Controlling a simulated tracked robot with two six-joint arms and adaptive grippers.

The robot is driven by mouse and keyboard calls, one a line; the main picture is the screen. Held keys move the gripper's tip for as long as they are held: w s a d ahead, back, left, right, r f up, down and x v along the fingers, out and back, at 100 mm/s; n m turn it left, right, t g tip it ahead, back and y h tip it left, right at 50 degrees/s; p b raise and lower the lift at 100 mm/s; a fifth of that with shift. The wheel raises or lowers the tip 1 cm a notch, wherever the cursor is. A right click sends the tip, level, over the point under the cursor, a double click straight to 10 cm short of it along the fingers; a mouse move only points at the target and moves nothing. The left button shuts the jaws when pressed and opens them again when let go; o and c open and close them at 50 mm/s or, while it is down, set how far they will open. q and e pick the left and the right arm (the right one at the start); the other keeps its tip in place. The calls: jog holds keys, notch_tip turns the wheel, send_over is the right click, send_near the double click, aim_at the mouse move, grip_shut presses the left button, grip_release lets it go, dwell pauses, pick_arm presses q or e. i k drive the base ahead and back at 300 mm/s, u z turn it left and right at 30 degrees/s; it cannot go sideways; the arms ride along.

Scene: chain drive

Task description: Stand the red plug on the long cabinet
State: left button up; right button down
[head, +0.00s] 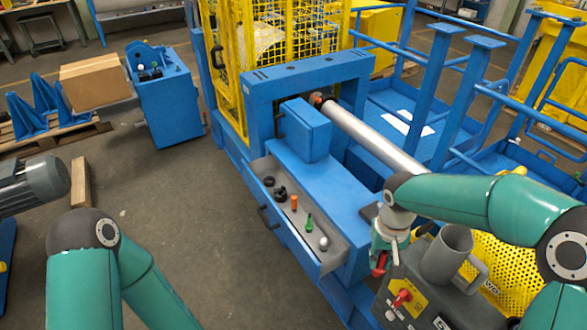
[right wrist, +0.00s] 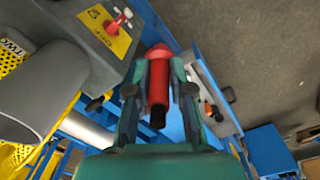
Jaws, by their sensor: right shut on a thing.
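The red plug (head: 379,264) is held in my right gripper (head: 386,258), in front of the right arm's wrist. In the right wrist view the red plug (right wrist: 158,82) lies between the two fingers of the right gripper (right wrist: 159,72), with its dark end toward the palm. A long blue cabinet (head: 325,185) with an open drawer stands in the middle of the head view, left of the plug. I cannot be sure that it is the one named. My left arm shows at lower left, but its gripper is out of view.
The open drawer (head: 325,262) holds black rings, an orange piece, a green bottle-like piece and a silver knob. A grey control box (head: 420,290) with a red switch and a grey cup-like tube (head: 447,253) stand close to the right gripper. A blue box (head: 305,130) sits on the cabinet.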

aim_at(328, 196)
jog(key=u, duration=0.25)
jog(key=i, duration=1.25)
jog(key=u, duration=0.35)
jog(key=i, duration=0.4)
jog(key=z, duration=0.15)
jog(key=k, duration=0.95)
jog(key=u, duration=0.15)
jog(key=i, duration=0.9)
jog(key=z, duration=0.05)
